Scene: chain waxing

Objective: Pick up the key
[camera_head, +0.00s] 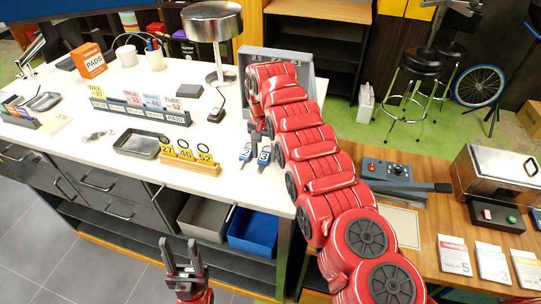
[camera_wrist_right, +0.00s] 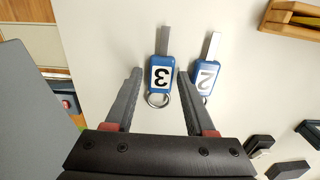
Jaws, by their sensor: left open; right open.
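Two keys with blue tags lie flat on the white worktop. The key marked 3 (camera_head: 264,155) is on the right in the head view, and the key marked 2 (camera_head: 246,153) is beside it. My right gripper (camera_wrist_right: 159,80) is open, with key 3 (camera_wrist_right: 161,74) between its fingers in the wrist view; I cannot tell its height above the worktop. Its right finger reaches into the gap toward key 2 (camera_wrist_right: 205,76). My red right arm mostly hides this gripper in the head view. My left gripper (camera_head: 183,258) is open and empty, low in front of the cabinet.
A wooden stand with yellow number tags (camera_head: 190,162) and a dark tray (camera_head: 138,144) are left of the keys. A grey box (camera_head: 247,59) stands behind. A wooden bench (camera_head: 440,225) with a lever device is at right. Bare worktop lies around the keys.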

